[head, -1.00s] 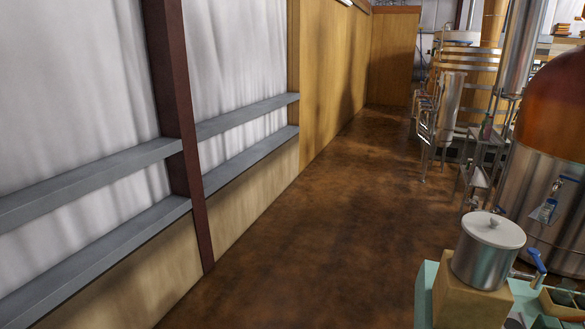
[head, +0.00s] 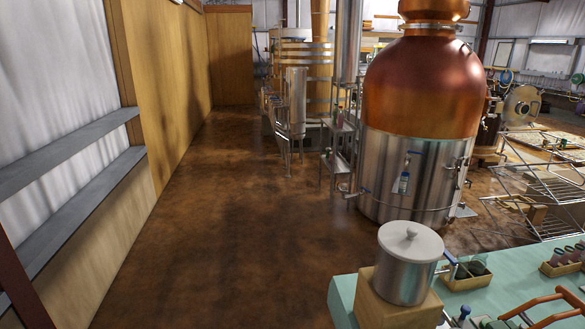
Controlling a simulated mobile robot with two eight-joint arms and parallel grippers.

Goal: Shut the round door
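A round metal disc (head: 522,105) stands upright at the far right in the head view, behind the copper-topped tank. It looks like a round door or hatch, but it is small and I cannot tell what it is hinged to or how far open it stands. Neither of my grippers is in view.
A large copper-and-steel tank (head: 415,170) stands right of centre. A turquoise table (head: 345,290) at the lower right bears a lidded steel pot (head: 408,270) on a wooden block and several small trays. Metal racks (head: 545,190) stand behind. Brown floor (head: 220,220) is clear along the left wall.

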